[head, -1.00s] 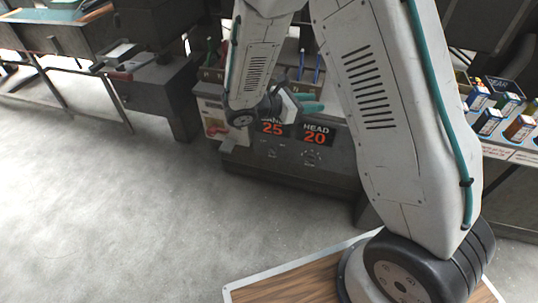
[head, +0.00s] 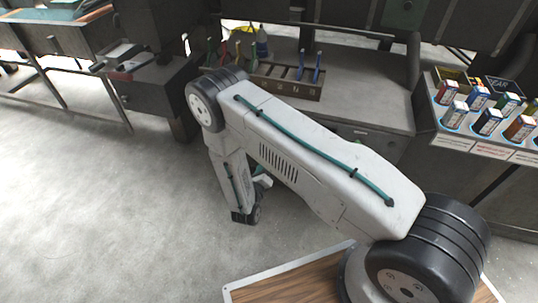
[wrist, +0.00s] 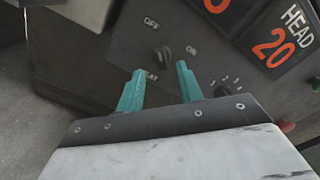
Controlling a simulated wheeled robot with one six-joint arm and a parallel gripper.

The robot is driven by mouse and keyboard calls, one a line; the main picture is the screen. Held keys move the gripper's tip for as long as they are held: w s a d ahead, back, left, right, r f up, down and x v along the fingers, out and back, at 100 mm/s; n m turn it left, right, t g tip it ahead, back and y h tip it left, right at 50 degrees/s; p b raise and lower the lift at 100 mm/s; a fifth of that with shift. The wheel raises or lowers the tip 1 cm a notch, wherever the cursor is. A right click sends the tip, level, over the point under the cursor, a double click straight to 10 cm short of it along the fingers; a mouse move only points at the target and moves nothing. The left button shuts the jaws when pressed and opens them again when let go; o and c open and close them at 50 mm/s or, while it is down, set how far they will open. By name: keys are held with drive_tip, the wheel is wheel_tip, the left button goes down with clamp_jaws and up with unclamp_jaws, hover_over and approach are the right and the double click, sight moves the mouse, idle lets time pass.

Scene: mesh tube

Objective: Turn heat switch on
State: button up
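The heat switch (wrist: 162,55) is a small dark knob on a dark grey panel in the wrist view. OFF is printed at its upper left and ON at its upper right. A partly covered label ending in "EAT" is below it. My gripper (wrist: 160,70) has two teal fingers, spread apart and empty. In the picture the knob appears between and just beyond the fingertips; I cannot tell whether they touch it. In the head view my gripper (head: 263,181) shows small and partly hidden below my arm, which covers most of the panel front.
A second knob (wrist: 222,92) with a numbered scale is right of the right finger. A HEAD display (wrist: 273,47) reads 20, beside another cut-off display. A tool rack (head: 290,82) stands on the bench and small boxes (head: 487,120) stand at right. Grey floor is open at left.

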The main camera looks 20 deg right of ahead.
drive_tip(key=x, duration=0.5)
drive_tip(key=shift+w+d, duration=0.25)
drive_tip(key=c, duration=0.6)
drive_tip(key=shift+s+d+m, duration=0.1)
drive_tip(key=shift+s+m, duration=0.05)
drive_tip(key=shift+m, duration=8.75)
